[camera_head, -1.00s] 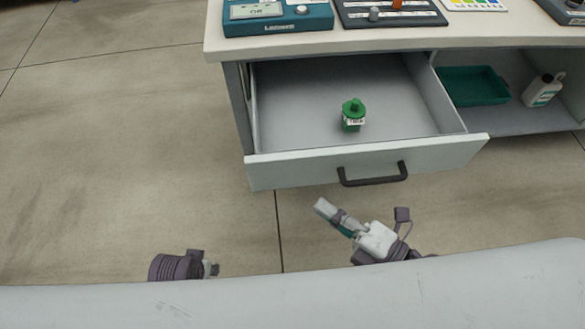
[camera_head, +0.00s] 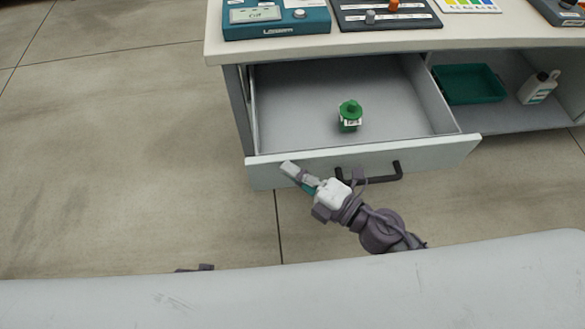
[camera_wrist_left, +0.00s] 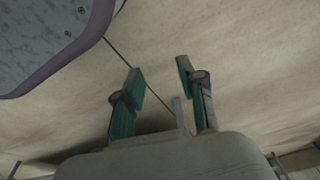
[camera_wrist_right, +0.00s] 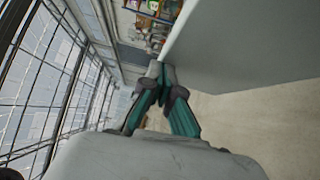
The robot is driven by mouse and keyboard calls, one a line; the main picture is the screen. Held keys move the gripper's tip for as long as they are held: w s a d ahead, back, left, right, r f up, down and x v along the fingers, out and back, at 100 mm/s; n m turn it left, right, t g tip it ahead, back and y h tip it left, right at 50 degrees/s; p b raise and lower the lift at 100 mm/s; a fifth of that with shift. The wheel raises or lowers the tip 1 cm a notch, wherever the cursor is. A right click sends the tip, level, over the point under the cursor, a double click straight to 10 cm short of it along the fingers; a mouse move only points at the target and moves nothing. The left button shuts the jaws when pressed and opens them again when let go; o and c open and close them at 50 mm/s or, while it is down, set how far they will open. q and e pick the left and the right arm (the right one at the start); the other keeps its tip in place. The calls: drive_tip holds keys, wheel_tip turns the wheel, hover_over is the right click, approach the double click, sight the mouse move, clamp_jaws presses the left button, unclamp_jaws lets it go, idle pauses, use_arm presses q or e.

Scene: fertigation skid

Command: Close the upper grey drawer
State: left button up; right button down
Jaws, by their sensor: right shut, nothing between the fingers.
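The upper grey drawer (camera_head: 225,170) is pulled out below the bench top in the head view, with its dark bar handle (camera_head: 370,175) on the front. My left gripper (camera_wrist_left: 160,75) is open and empty above the floor in the left wrist view.
The bench top (camera_head: 400,45) carries a teal meter (camera_head: 275,18) and a dark panel with knobs (camera_head: 385,14). A green tray (camera_head: 468,85) and a white bottle (camera_head: 538,88) sit on the open shelf at right. The floor at left is clear.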

drive_tip(key=shift+w+r, duration=0.1)
drive_tip(key=shift+w, duration=0.45)
use_arm(q)
wheel_tip(320, 180, down, 3)
drive_tip(key=s+p, duration=0.2)
drive_tip(key=s, duration=0.1)
drive_tip(key=w+r+b, duration=0.2)
drive_tip(key=r, duration=0.6)
drive_tip(key=w+r+b, duration=0.3)
drive_tip(key=r, duration=0.4)
drive_tip(key=shift+w+d+r+t+b, duration=0.2)
drive_tip(key=shift+w+r+t+b, duration=0.05)
drive_tip(key=shift+r+t+b, duration=0.15)
use_arm(e)
drive_tip(key=w, duration=2.8)
drive_tip(key=shift+w+a+r, duration=0.15)
drive_tip(key=shift+w+a, duration=0.05)
drive_tip(key=shift+a, duration=0.1)
